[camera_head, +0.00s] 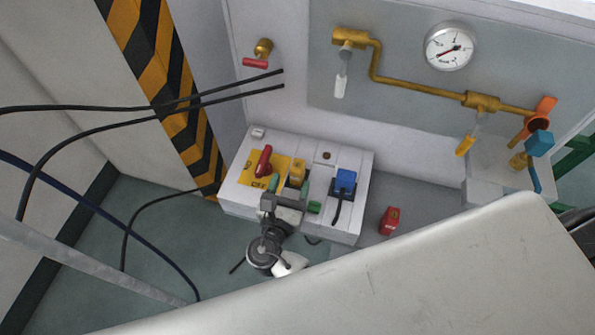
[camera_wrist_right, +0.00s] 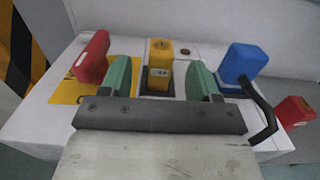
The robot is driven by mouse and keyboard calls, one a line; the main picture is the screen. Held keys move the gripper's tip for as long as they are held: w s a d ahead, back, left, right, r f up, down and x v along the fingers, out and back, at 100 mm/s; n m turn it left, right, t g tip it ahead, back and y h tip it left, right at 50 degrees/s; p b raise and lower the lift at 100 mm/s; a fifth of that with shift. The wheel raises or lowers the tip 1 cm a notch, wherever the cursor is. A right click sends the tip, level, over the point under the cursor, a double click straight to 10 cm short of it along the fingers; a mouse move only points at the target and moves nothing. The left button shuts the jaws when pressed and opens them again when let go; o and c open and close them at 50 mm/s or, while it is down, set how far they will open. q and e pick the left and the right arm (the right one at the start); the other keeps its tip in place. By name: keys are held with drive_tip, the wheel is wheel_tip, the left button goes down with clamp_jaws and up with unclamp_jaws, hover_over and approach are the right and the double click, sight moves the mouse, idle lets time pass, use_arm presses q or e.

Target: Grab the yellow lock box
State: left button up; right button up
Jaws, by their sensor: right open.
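The yellow lock box (camera_head: 297,171) stands upright on the white control box, between a red handle and a blue block. It also shows in the wrist view (camera_wrist_right: 160,58), in the upper middle. My right gripper (camera_head: 289,187) is open, with green fingers pointing at the lock box. In the wrist view the fingers (camera_wrist_right: 159,77) lie left and right of the yellow box, with a gap on each side. The lower part of the lock box is partly hidden by the gripper in the head view. My left gripper is not in view.
The white control box (camera_head: 344,226) also carries a red handle (camera_head: 264,161) on a yellow plate and a blue block (camera_head: 345,182) with a black cable. A red box (camera_head: 390,220) stands to its right. Brass pipes (camera_head: 375,68) and a gauge (camera_head: 450,46) are on the wall behind.

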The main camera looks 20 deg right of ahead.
sight(295, 173)
drive_tip(key=x, duration=0.5)
drive_tip(key=shift+r+p, duration=0.2)
drive_tip(key=shift+p, duration=0.15)
drive_tip(key=shift+w+d+f, duration=0.1)
drive_tip(key=shift+w+d, duration=0.15)
drive_tip(key=c, duration=1.1)
